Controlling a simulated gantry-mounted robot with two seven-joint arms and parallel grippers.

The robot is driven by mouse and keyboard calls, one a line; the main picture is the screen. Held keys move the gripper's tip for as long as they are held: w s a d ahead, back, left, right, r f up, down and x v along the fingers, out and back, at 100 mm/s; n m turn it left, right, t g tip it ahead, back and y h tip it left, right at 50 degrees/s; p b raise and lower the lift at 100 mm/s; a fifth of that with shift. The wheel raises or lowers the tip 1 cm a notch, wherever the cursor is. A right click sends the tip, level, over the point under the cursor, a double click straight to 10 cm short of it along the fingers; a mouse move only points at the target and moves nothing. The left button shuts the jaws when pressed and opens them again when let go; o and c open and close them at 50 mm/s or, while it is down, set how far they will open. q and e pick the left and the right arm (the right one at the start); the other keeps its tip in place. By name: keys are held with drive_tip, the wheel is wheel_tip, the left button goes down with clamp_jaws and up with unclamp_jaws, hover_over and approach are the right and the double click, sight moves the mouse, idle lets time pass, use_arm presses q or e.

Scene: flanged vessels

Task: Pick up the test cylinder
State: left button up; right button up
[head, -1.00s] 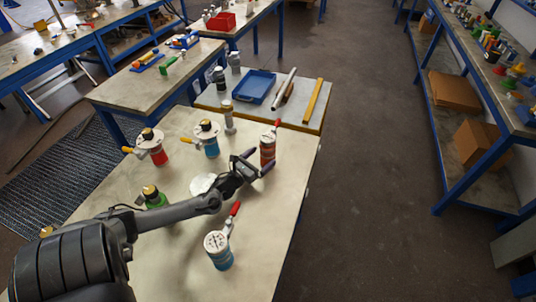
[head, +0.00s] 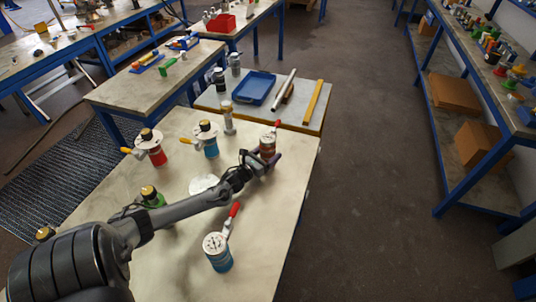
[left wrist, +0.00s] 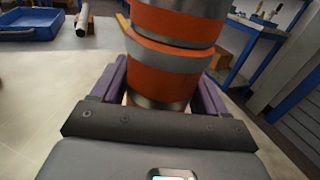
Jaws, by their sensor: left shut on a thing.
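The test cylinder (head: 267,145) appears to be the orange-red vessel with grey metal bands at the right side of the near table. It stands upright with a red handle at its top. My left gripper (head: 266,162) is shut on it low on its body. In the left wrist view the cylinder (left wrist: 172,55) fills the upper middle, between the purple fingers of the left gripper (left wrist: 160,92). Its top is cut off there, and its base is partly hidden by the gripper. My right gripper is not in view.
On the near table stand a red vessel (head: 154,151), a blue vessel (head: 210,146), a green vessel (head: 152,198) and a blue vessel with a red handle (head: 218,256). A blue tray (head: 254,87) lies beyond. The table's right edge is close.

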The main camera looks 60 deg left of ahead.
sight(268, 137)
use_arm(q)
drive_tip(key=c, duration=0.5)
drive_tip(key=shift+r, duration=0.15)
drive_tip(key=shift+c, duration=0.5)
drive_tip(key=shift+r+p, duration=1.35)
drive_tip(key=shift+r, duration=3.65)
wheel_tip(268, 137, down, 7)
drive_tip(key=b, duration=0.3)
drive_tip(key=shift+f+b, duration=0.1)
drive_tip(key=shift+b, duration=0.3)
drive_tip(key=shift+f+b, duration=0.4)
drive_tip(key=shift+f, duration=0.05)
drive_tip(key=shift+f+b, duration=0.7)
drive_tip(key=shift+f, duration=0.3)
